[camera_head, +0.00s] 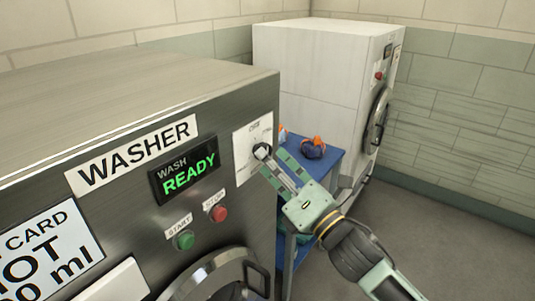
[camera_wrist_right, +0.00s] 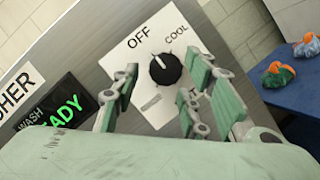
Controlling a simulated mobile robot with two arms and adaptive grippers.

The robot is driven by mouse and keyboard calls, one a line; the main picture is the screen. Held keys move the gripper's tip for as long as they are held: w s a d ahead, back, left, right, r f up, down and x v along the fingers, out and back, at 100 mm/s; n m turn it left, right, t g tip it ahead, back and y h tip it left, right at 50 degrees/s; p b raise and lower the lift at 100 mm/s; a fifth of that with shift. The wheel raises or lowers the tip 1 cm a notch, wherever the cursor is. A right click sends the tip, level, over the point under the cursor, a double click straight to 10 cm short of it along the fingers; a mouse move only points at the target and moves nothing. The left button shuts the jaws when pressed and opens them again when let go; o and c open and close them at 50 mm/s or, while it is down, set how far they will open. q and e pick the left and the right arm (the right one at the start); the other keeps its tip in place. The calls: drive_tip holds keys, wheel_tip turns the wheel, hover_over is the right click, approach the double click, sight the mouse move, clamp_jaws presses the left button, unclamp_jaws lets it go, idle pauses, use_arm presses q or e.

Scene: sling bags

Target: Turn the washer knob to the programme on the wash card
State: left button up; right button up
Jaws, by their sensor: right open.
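The washer (camera_head: 130,95) fills the left of the head view, with a "WASHER" label and a display reading "WASH READY". The knob's white line points up and left, towards "OFF". My right gripper (camera_wrist_right: 160,85) is open, its fingers on either side of the knob; I cannot tell whether they touch it. The wash card (camera_head: 45,255) is cut off at the left edge; "OT" and "0 ml" show. My left gripper is not in view.
A green start button (camera_head: 184,240) and a red stop button (camera_head: 218,213) sit below the display. The round door (camera_head: 215,280) is lower down. A blue table (camera_head: 325,165) with orange-and-blue items (camera_head: 313,148) stands behind, beside a white machine (camera_head: 310,75).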

drive_tip(key=shift+x, duration=1)
drive_tip(key=shift+c, duration=0.2)
drive_tip(key=c, duration=0.7)
drive_tip(key=shift+c, duration=1.1)
